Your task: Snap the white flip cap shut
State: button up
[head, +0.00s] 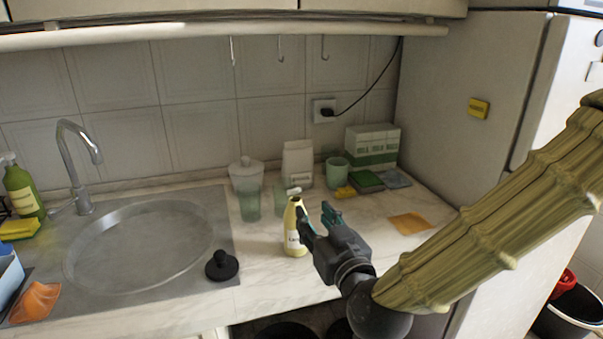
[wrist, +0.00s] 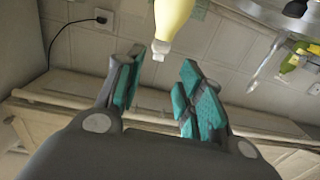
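A yellow squeeze bottle (head: 296,243) with a white label stands upright on the counter in the head view. Its small white flip cap (head: 293,191) is at the top; I cannot tell clearly how far the lid is open. In the wrist view, the bottle (wrist: 172,16) appears upside down, with the white cap (wrist: 160,48) between and just beyond the fingertips. My gripper (head: 315,212) is open and empty, just right of the bottle's upper part. Its teal-padded fingers also show in the wrist view (wrist: 163,62). They appear apart from the cap.
Green cups (head: 249,204) and a lidded jar (head: 246,172) stand behind the bottle. A black plunger-like stopper (head: 222,264) lies to its left beside the sink (head: 140,245). An orange cloth (head: 410,223) lies to the right. The counter in front of the bottle is clear.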

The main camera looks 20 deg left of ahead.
aim_at(298, 190)
jog(key=x, duration=0.3)
jog(key=r+p+x, duration=0.1)
jog(key=x, duration=0.7)
jog(key=shift+s+a+r, duration=0.1)
jog(key=shift+r, duration=0.1)
jog(key=c, duration=0.7)
